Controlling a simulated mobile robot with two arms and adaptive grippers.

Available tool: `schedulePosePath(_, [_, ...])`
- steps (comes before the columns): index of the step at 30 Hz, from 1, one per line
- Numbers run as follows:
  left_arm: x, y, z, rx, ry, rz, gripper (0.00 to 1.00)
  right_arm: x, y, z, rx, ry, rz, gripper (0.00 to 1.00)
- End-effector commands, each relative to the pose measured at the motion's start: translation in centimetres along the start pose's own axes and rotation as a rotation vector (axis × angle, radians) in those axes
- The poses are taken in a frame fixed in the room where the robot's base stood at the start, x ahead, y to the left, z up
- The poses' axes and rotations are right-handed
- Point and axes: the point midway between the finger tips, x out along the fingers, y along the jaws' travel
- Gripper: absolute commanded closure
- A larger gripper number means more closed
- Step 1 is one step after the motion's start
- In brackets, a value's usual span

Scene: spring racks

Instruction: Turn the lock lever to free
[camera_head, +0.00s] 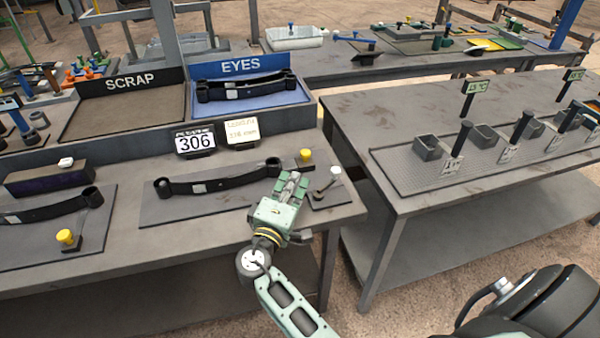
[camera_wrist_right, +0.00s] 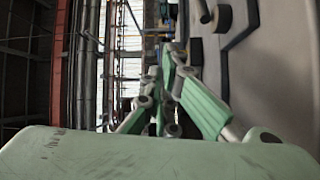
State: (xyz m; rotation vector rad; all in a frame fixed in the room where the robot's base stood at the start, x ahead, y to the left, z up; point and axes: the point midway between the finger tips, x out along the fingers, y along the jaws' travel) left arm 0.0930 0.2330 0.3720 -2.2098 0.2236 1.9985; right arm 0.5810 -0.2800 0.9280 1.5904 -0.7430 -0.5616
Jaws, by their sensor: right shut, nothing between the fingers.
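The lock lever (camera_head: 327,185) is a short metal handle with a white knob (camera_head: 336,170). It stands tilted up to the right on a small dark plate (camera_head: 330,198) at the right front corner of the near bench. My right gripper (camera_head: 292,177), pale green, is shut and empty just left of the lever, apart from it in the picture. A black leaf spring (camera_head: 220,183) with an eye at each end lies on a grey plate left of the gripper. In the wrist view, the green fingers (camera_wrist_right: 165,80) show, but I cannot make out the lever. My left gripper is out of view.
A yellow knob (camera_head: 306,155) stands behind the lever. Signs reading 306 (camera_head: 195,142) and a yellowish card (camera_head: 241,132) stand behind the spring. A blue EYES tray (camera_head: 250,104) holds another spring. The SCRAP tray (camera_head: 120,110) looks empty. A second bench (camera_head: 370,195) stands to the right.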

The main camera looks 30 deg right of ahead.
Motion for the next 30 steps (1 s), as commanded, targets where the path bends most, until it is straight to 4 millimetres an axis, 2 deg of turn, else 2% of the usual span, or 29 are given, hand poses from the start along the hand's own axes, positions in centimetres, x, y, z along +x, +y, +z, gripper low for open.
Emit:
schedulePosePath(6, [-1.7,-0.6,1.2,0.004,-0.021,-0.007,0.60,4.8,0.5,-0.1,-0.002,0.000,0.002,1.00])
schedulePosePath(12, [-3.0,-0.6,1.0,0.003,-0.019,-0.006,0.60,8.5,0.3,0.3,-0.005,-0.001,-0.002,1.00])
schedulePosePath(15, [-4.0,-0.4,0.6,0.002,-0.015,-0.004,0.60,7.6,0.3,1.9,-0.004,0.001,-0.004,1.00])
schedulePosePath(20, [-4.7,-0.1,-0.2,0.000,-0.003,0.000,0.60,7.1,0.2,3.4,-0.002,0.001,-0.002,1.00])
schedulePosePath(30, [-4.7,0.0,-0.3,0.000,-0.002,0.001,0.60,6.9,0.0,3.8,-0.001,0.001,-0.001,1.00])
